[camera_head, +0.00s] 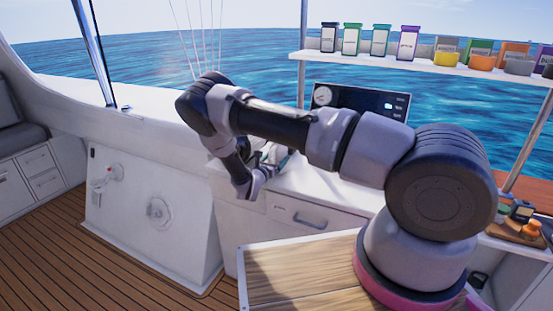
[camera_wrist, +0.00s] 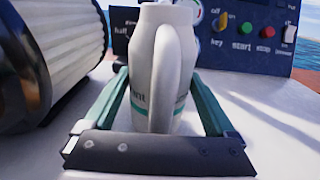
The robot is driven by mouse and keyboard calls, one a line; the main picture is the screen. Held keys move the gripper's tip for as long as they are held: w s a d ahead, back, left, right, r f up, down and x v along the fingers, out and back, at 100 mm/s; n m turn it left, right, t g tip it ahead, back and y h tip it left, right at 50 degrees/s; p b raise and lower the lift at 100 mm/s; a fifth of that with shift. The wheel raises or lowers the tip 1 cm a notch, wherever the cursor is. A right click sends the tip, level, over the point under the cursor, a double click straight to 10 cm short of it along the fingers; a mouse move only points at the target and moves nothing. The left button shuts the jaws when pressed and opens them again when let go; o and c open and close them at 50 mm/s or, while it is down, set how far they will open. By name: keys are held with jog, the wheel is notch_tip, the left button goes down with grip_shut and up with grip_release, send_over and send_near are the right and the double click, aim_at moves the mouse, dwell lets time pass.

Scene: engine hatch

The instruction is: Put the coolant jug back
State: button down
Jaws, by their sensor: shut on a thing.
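The gripper is shut on the jug, one finger along each side. The jug's lower end is hidden behind the gripper's dark crossbar. In the head view my gripper (camera_head: 270,166) is beyond the arm, low over the white counter, and the jug cannot be made out clearly there.
A ribbed grey and black cylinder (camera_wrist: 62,45) lies close left of the jug. A switch panel (camera_wrist: 248,32) stands behind it; it also shows in the head view (camera_head: 362,103). White counter (camera_wrist: 265,130) is clear at right. A shelf (camera_head: 420,62) holds bottles and jars.

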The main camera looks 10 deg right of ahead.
jog(key=shift+f, duration=0.1)
grip_release()
jog(key=v, duration=1.2)
jog(key=shift+s, duration=0.1)
